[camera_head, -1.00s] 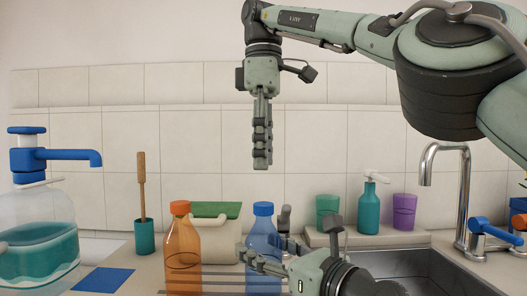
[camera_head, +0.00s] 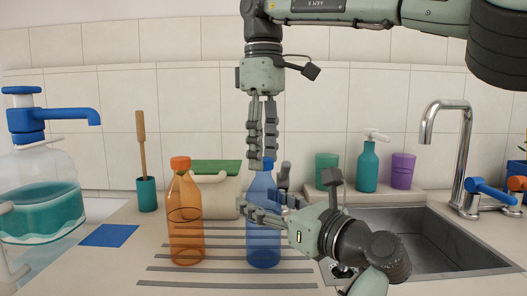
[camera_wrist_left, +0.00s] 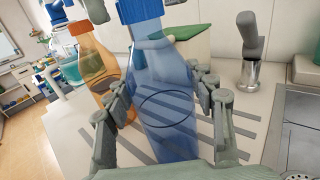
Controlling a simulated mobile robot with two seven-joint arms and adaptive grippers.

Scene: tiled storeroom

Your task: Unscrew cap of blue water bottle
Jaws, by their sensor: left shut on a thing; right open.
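The blue water bottle (camera_head: 263,239) stands upright on the striped counter area, see-through, with its blue cap (camera_wrist_left: 140,9) still on top. My left gripper (camera_head: 264,213) is shut on the bottle's body from the right side in the head view. The left wrist view shows its fingers (camera_wrist_left: 160,103) on both sides of the bottle (camera_wrist_left: 168,125). My right gripper (camera_head: 262,164) points straight down over the bottle, open, with its fingertips at the cap. The fingers hide most of the cap in the head view, so I cannot tell whether they touch it.
An orange bottle (camera_head: 185,225) stands close on the left. Behind are a green-topped holder (camera_head: 216,167) and a brush in a teal cup (camera_head: 146,194). A sink (camera_head: 430,235) with a steel tap (camera_head: 466,150) lies right. A large jug (camera_head: 40,195) stands far left.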

